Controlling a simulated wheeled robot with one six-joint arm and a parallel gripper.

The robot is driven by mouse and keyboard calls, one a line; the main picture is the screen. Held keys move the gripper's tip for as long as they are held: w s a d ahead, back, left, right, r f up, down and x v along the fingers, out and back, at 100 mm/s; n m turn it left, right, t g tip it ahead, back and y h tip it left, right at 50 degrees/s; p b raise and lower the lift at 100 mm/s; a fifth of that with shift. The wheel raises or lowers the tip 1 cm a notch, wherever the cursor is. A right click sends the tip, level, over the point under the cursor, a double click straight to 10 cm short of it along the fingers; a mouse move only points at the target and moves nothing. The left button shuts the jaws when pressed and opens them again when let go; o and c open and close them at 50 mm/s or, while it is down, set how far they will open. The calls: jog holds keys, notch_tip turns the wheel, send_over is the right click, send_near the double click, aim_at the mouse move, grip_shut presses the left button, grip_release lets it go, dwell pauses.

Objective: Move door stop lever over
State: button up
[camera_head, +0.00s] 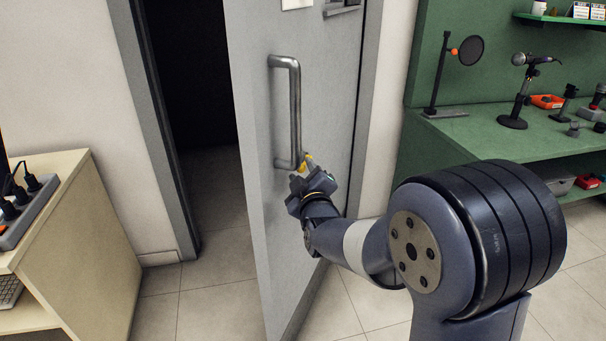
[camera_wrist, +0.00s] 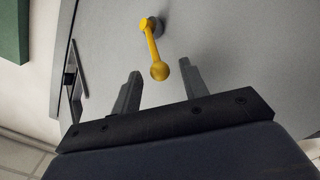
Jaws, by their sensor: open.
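A grey door (camera_head: 262,150) stands partly open, with a metal pull handle (camera_head: 294,112) on its face. A yellow door stop lever (camera_head: 306,163) is on the door just below and right of the handle, partly hidden by my gripper in the head view. In the wrist view the lever (camera_wrist: 153,45) runs from a grey round mount on the door to a yellow ball end. My gripper (camera_wrist: 161,85) is open, its two fingers apart. The ball end lies just beyond and between the fingertips in that picture. I see no contact.
A dark doorway (camera_head: 193,90) opens left of the door. A wooden cabinet (camera_head: 85,240) with a power strip stands at left. A green shelf unit (camera_head: 500,135) holding a microphone (camera_head: 520,85) and small items is at right. Tiled floor is clear below.

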jog(key=shift+c, duration=0.3)
grip_shut()
jog(key=shift+r, duration=0.15)
jog(key=shift+w+d+r, duration=0.1)
jog(key=shift+w+r, duration=0.15)
jog(key=shift+r, duration=0.45)
jog(key=shift+w+d+r, duration=0.1)
jog(key=shift+w+r, duration=0.1)
jog(key=shift+r, duration=0.5)
jog(key=shift+c, duration=1.3)
grip_release()
jog(key=o, duration=0.3)
jog(key=shift+f, duration=0.15)
